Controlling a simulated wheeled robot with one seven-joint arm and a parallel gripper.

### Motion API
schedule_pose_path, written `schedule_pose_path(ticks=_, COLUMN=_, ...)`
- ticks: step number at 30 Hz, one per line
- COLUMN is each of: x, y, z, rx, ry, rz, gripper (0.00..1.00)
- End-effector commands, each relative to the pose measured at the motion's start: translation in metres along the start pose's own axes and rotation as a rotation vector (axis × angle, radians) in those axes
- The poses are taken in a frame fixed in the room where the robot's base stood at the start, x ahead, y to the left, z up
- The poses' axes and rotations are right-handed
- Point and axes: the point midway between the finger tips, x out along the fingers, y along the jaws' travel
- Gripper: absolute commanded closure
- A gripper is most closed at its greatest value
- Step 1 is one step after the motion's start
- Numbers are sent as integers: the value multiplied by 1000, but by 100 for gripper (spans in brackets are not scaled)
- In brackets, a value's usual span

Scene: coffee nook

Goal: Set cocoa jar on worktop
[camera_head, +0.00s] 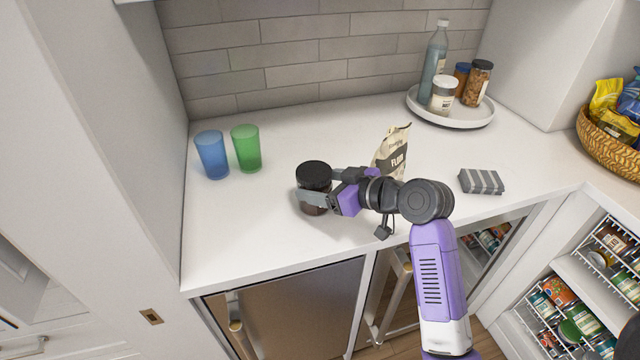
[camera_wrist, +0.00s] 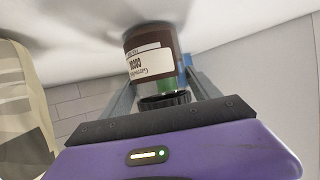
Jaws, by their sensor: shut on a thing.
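The cocoa jar (camera_head: 314,180) is brown with a black lid and is upright at the worktop (camera_head: 250,235), left of my arm. My gripper (camera_head: 312,197) is shut on the jar, its fingers on either side. In the wrist view the jar (camera_wrist: 152,60) shows its white cocoa label between the fingers of my gripper (camera_wrist: 155,85). The jar's base looks at or very near the worktop surface; I cannot tell whether it touches.
A blue cup (camera_head: 212,154) and a green cup (camera_head: 246,148) stand to the left. A flour bag (camera_head: 391,150) stands behind my wrist. A folded grey cloth (camera_head: 481,181) lies to the right. A round tray (camera_head: 412,98) holds a bottle and jars. The worktop's front left is clear.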

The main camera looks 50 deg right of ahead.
Motion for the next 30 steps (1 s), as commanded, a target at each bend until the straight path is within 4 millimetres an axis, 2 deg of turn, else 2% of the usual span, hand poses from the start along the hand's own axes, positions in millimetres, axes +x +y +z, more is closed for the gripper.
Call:
schedule_pose_path(ticks=2, x=1, y=0, z=2, rx=-1, ry=2, rz=0, gripper=85)
schedule_pose_path(ticks=3, x=1, y=0, z=3, rx=0, ry=0, rz=0, gripper=27)
schedule_pose_path(ticks=6, x=1, y=0, z=2, rx=0, ry=0, rz=0, gripper=7)
schedule_pose_path(ticks=19, x=-4, y=0, z=-1, rx=0, ry=0, rz=1, gripper=7)
schedule_pose_path(ticks=23, x=-22, y=1, z=0, rx=0, ry=2, rz=3, gripper=7)
schedule_pose_path(ticks=30, x=-73, y=1, z=0, rx=0, ry=1, rz=4, gripper=7)
